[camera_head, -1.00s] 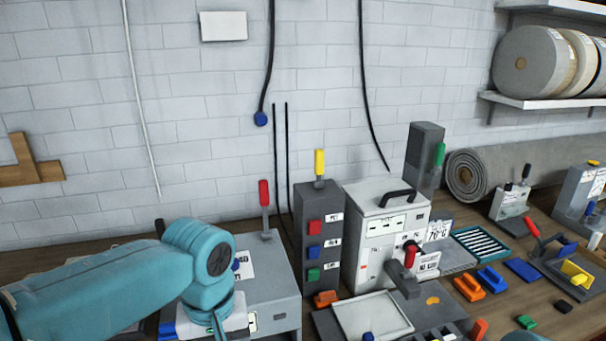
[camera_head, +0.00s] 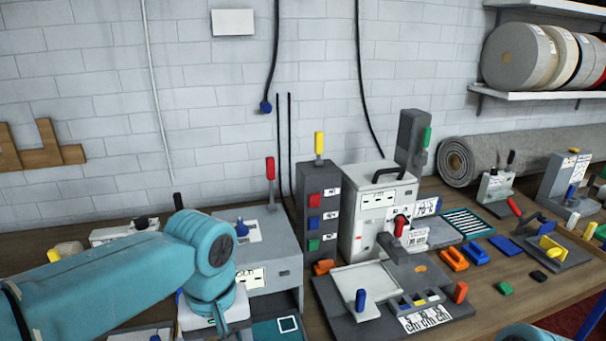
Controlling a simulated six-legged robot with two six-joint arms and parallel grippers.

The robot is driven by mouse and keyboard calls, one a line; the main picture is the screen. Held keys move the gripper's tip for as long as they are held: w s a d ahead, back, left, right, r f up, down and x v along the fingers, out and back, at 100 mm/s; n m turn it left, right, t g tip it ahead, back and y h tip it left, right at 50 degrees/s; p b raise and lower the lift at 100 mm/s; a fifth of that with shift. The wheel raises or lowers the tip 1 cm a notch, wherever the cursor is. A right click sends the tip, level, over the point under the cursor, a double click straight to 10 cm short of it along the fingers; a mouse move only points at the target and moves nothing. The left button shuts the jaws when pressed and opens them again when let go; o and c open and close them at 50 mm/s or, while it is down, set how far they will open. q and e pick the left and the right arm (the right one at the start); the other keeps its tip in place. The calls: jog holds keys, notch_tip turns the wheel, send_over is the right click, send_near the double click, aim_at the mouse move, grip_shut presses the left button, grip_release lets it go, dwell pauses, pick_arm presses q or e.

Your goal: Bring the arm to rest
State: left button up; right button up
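My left arm comes in from the left, teal and bent at a large joint. Its gripper (camera_head: 216,322) points down at the lower edge of the view, in front of the grey box with the red lever. Its fingertips are mostly cut off or hidden, so I cannot tell if it is open or holds anything. Of my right arm only a teal piece shows at the bottom edge, right of centre; its gripper is out of view.
A grey box with a red lever (camera_head: 270,183) stands beside a dark column with coloured buttons (camera_head: 314,221). A white machine (camera_head: 377,217) stands right of it, with a pale tray (camera_head: 370,283) in front. Blocks and small tools crowd the right; a rolled rug (camera_head: 457,162) lies behind.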

pick_arm(q)
notch_tip(320, 180, down, 24)
jog(key=s+d+m+h, duration=0.2)
jog(key=d+h, duration=0.1)
jog(key=s+a+f+h, duration=0.1)
jog(key=s+a+f, duration=0.1)
jog(key=s+f, duration=1.1)
notch_tip(320, 180, down, 10)
jog(key=b, duration=1)
jog(key=shift+f+n, duration=0.25)
jog(key=shift+n, duration=0.15)
pick_arm(e)
notch_tip(320, 180, down, 10)
jog(key=shift+s+d, duration=0.25)
